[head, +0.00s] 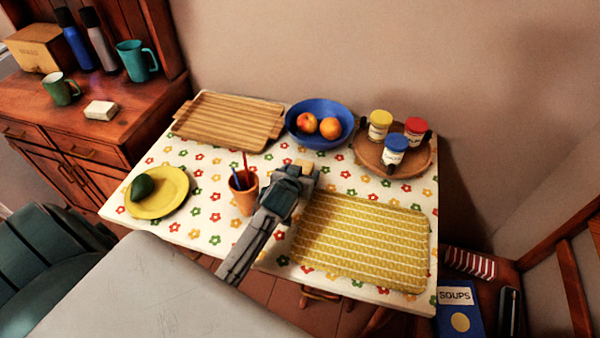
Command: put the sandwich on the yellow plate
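The yellow plate (172,204) lies at the left end of the flower-patterned table, with a dark green avocado (143,187) on its left part. A small tan piece, likely the sandwich (304,164), shows at the fingertips of my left gripper (305,171), near the middle of the table. The gripper hides most of it. I cannot tell whether the fingers are closed on it or whether it touches the table. My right gripper is not in view.
An orange cup (243,199) with pens stands between the plate and my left arm. A wooden tray (222,118), a blue fruit bowl (318,141) and a round board (368,158) with jars line the back. A yellow mat (362,242) covers the right front.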

